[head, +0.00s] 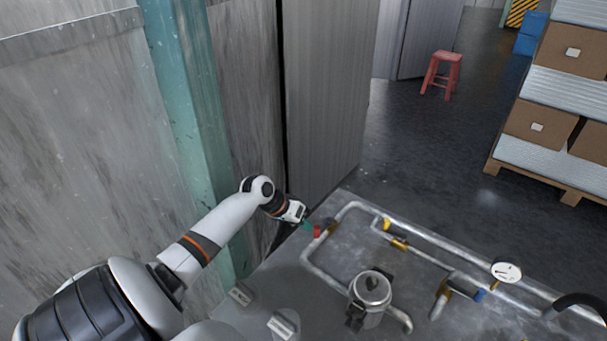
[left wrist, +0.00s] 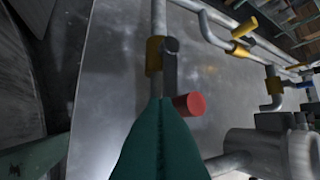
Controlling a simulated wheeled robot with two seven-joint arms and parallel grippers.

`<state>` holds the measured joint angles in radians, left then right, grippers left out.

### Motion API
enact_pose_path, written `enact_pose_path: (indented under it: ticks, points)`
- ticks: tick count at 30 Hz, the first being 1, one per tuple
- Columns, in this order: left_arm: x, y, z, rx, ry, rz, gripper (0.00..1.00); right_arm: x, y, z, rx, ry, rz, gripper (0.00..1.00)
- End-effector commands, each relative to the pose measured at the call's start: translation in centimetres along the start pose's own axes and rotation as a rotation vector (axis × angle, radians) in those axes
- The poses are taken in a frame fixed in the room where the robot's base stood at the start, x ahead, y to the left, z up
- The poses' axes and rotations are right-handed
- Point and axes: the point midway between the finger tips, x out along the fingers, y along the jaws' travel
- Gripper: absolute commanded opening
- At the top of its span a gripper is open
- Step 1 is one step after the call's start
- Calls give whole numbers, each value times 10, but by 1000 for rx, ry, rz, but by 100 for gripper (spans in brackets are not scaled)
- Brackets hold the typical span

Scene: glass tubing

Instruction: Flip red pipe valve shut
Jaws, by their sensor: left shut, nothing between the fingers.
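The red valve handle (head: 317,231) sits on the pipe at the left end of the tubing in the head view. In the left wrist view the red handle (left wrist: 188,104) sticks out to the right of a grey valve lever on a yellow fitting (left wrist: 154,55). My left gripper (head: 307,225) is just left of the red handle. Its green fingers (left wrist: 160,107) are shut and empty, with the tips close to the handle's left side. I cannot tell whether they touch it. My right gripper is not in view.
Yellow valves (head: 398,243), a pressure gauge (head: 506,272) and a metal canister (head: 371,289) stand on the tubing table (head: 262,290). A wall and a teal post (head: 190,100) are close on the left. A red stool (head: 441,72) and a pallet of boxes (head: 537,110) stand beyond.

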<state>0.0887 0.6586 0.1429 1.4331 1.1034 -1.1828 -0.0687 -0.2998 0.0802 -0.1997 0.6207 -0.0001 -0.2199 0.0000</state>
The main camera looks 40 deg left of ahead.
Motion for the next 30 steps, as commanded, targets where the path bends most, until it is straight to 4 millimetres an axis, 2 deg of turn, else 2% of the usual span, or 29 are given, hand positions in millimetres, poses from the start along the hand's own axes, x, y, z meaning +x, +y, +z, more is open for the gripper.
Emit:
enact_pose_path:
  ticks: [3,22,26,30]
  points:
    - [-2,-5,-1,-24,-10,9,0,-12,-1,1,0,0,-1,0]
    - [0,-14,-5,-111,-56,55,0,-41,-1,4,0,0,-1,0]
    - [0,-20,-5,-151,-77,76,0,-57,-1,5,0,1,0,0]
    - [0,-29,-7,-221,-111,111,0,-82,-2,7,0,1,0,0]
